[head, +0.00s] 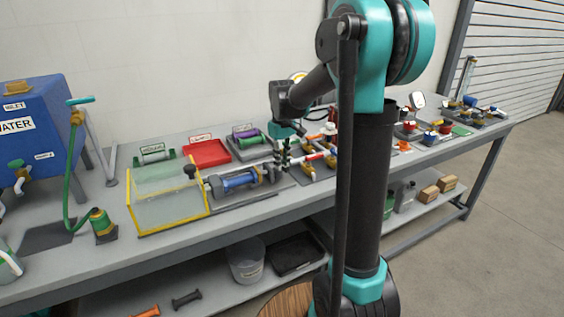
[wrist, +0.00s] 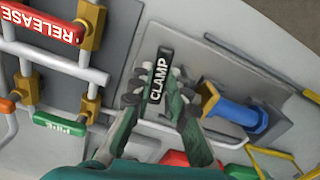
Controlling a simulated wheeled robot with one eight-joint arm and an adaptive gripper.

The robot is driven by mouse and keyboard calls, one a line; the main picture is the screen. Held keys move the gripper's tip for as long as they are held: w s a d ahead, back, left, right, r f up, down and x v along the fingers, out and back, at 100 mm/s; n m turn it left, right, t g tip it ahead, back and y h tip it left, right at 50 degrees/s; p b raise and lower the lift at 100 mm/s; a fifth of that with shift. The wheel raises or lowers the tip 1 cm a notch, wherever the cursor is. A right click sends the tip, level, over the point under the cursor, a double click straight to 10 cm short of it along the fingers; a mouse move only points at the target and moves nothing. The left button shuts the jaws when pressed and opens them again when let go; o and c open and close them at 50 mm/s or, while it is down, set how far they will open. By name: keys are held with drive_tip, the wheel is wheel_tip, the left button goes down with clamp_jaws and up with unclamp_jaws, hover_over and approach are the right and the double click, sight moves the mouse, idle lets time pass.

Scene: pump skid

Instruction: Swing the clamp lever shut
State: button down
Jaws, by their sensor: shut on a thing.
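The clamp lever (wrist: 164,72) is a black handle with white CLAMP lettering, seen in the middle of the wrist view. My gripper (wrist: 158,104) is shut on it, with its dark green fingers on either side of the handle. The lever's pivot and lower end are hidden by the fingers. In the head view my gripper (head: 285,148) is at the bench, right of the blue cylinder (head: 240,181). I cannot make out the lever clearly there. The blue cylinder also shows right of my gripper in the wrist view (wrist: 236,111).
A red RELEASE handle (wrist: 40,22) and a green handle (wrist: 60,124) sit on white pipes with brass fittings, left in the wrist view. A yellow-edged clear guard (head: 168,205) stands left of the blue cylinder. A red tray (head: 206,153) lies behind.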

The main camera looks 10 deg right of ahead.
drive_tip(key=shift+s+a+m, duration=0.1)
drive_tip(key=shift+a+m, duration=0.15)
drive_tip(key=shift+m, duration=0.95)
drive_tip(key=c, duration=1.7)
unclamp_jaws()
drive_tip(key=shift+c, duration=0.2)
drive_tip(key=shift+r, duration=0.1)
wheel_tip(320, 180, up, 12)
